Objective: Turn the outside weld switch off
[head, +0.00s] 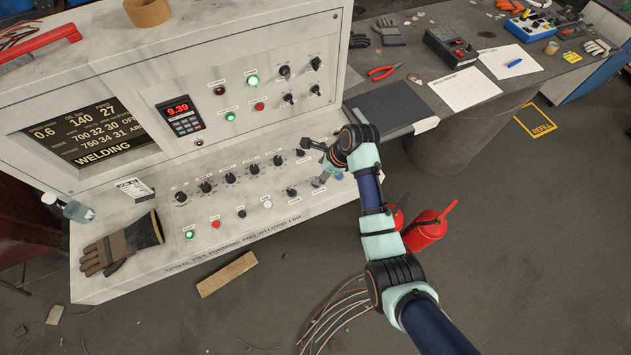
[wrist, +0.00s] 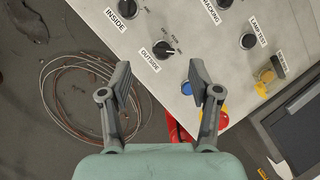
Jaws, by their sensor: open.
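The outside switch (wrist: 163,48) is a black rotary knob on the pale sloping panel, with a label reading OUTSIDE beside it. It lies just beyond my fingertips in the wrist view, roughly between their lines. Its handle points roughly rightward there; the small position marks are hard to read. My gripper (wrist: 160,72) is open and empty, its two grey fingers apart. In the head view my gripper (head: 312,163) is over the right end of the panel's lower row and covers the switch's area, so I cannot make the switch out clearly there.
The inside knob (wrist: 127,9) is close by on the left, and a blue button (wrist: 186,88) is near the right finger. A glove (head: 122,245) lies at the panel's left.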

